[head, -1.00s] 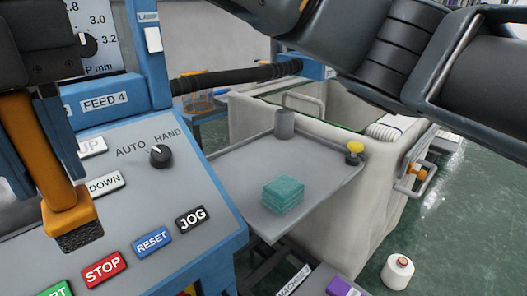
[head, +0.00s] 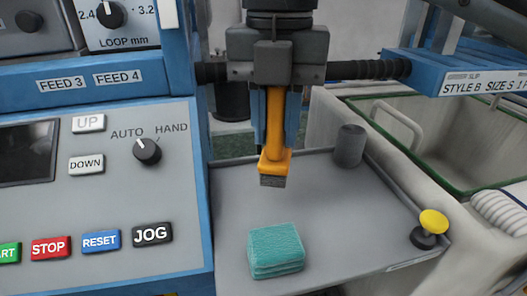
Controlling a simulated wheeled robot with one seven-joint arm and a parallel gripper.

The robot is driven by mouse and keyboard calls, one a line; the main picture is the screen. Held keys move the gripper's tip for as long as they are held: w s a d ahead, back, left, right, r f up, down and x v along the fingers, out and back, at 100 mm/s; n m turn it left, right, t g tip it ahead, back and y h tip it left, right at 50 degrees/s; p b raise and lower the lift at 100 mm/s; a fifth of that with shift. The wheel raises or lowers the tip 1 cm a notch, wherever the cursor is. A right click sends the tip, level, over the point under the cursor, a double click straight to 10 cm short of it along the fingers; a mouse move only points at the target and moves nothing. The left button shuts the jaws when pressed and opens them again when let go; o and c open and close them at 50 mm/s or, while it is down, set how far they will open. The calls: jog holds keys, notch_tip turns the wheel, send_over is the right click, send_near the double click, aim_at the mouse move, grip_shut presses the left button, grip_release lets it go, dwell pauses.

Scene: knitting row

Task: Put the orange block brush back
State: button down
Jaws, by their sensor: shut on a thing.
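My gripper (head: 273,115) points down and is shut on the handle of the orange block brush (head: 275,165). The brush hangs upright with its grey bristles downward, above the grey tray (head: 345,225). It appears apart from the tray surface. A folded stack of teal cloths (head: 276,250) lies on the tray, below and in front of the brush in the picture. A grey cup (head: 349,146) stands at the tray's back right.
A yellow-topped knob (head: 432,222) is at the tray's right corner. The blue-edged control panel (head: 105,220) with buttons borders the tray on the left. A pale bin (head: 325,120) stands behind and right. The tray's middle is clear.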

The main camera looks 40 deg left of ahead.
jog(key=shift+a+f, duration=0.4)
jog(key=shift+f, duration=0.5)
jog(key=shift+a+f, duration=0.45)
jog(key=shift+f, duration=0.4)
jog(key=shift+a+f, duration=0.4)
jog(key=shift+f, duration=0.5)
jog(key=shift+f, duration=0.1)
jog(key=c, duration=0.9)
grip_release()
notch_tip(320, 180, up, 12)
jog(key=shift+r+p, duration=0.1)
jog(key=shift+p, duration=0.3)
